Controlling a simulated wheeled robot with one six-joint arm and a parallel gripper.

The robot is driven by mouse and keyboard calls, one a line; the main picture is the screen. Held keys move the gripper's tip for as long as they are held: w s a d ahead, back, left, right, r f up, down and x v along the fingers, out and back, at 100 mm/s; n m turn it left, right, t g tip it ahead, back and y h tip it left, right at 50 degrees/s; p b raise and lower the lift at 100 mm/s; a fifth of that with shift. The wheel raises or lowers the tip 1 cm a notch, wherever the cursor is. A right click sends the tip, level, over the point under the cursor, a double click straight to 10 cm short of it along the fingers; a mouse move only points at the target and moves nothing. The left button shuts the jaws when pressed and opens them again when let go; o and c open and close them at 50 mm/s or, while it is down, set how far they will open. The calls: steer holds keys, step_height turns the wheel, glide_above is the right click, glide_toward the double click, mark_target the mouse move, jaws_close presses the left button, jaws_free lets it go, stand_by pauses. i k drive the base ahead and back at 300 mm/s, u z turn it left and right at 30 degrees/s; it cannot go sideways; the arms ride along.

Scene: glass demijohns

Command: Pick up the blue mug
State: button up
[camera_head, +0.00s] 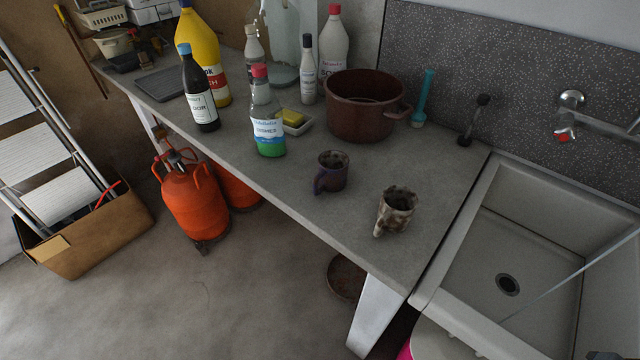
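The blue mug (332,172) stands upright on the grey worktop (300,185), near its front edge. It looks dark blue-purple with brown tones, and its handle points to the lower left. A second mug (396,211), mottled cream and brown, stands to its right and nearer the front, a small gap apart. My gripper is not in view.
A brown pot (366,105) stands behind the blue mug. A green-filled bottle (267,115) and a dish with a yellow sponge (293,118) are to its left. A sink (520,260) adjoins at right. Orange gas cylinders (192,203) stand on the floor below.

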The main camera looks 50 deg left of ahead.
mark_target(333, 165)
steer(key=u, duration=0.05)
steer(key=k, duration=1.4)
steer(key=u, duration=1.85)
steer(key=i, duration=1.35)
steer(key=z, duration=0.5)
